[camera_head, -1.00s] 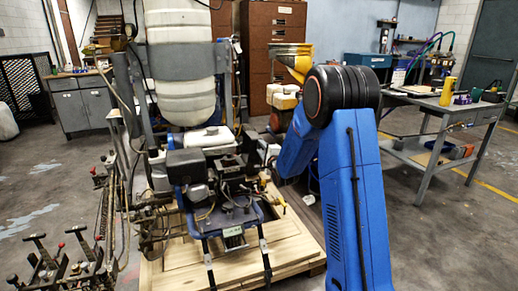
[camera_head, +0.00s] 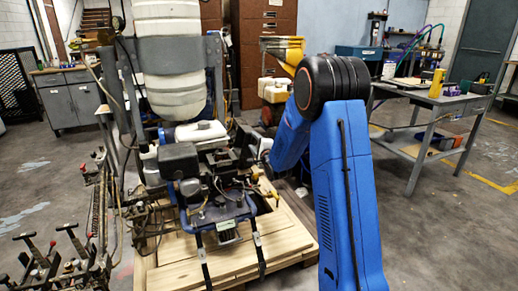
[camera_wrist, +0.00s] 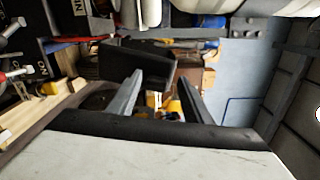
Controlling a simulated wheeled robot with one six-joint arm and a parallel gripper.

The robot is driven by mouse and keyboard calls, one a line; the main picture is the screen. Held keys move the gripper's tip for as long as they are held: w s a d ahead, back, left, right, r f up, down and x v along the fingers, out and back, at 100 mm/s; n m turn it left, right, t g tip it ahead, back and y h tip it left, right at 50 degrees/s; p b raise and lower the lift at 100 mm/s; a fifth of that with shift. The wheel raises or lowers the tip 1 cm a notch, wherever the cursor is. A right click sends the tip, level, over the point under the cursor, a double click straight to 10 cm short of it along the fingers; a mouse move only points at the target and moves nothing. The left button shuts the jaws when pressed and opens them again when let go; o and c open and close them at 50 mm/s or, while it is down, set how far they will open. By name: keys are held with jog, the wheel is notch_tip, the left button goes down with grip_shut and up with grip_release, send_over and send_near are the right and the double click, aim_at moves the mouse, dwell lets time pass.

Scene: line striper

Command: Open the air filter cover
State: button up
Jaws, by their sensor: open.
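The line striper's engine (camera_head: 215,185) stands on a wooden pallet in the middle of the head view. A dark box (camera_head: 178,161) on its left upper side may be the air filter cover; I cannot be sure. In the wrist view, a black box-shaped part (camera_wrist: 138,62) lies just beyond the left finger. My gripper (camera_wrist: 160,80) is open, its two grey fingers apart with nothing clearly held between them. The left fingertip overlaps the black part in the picture; I cannot tell whether they touch. In the head view my blue arm reaches behind the engine's right side, and the fingers cannot be made out.
White tanks (camera_head: 172,75) rise above the engine. Levers and hoses (camera_head: 60,250) crowd the lower left. The wooden pallet (camera_head: 190,270) borders the machine below. A grey workbench (camera_head: 430,105) with tools stands at the right, with open floor before it.

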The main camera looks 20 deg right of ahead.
jog(key=s, duration=1.7)
jog(key=s+a+r+n+g, duration=0.1)
jog(key=s+a+n+g, duration=0.2)
jog(key=s, duration=1.1)
jog(key=s+a+r+n+g, duration=0.1)
jog(key=s+a+n+g, duration=0.2)
jog(key=s+n, duration=0.7)
jog(key=s+a+r+n+g, duration=0.1)
jog(key=s+a+n+g, duration=0.3)
jog(key=s, duration=1.5)
jog(key=n+g, duration=0.3)
jog(key=shift+s+r, duration=0.3)
jog(key=shift+s, duration=0.05)
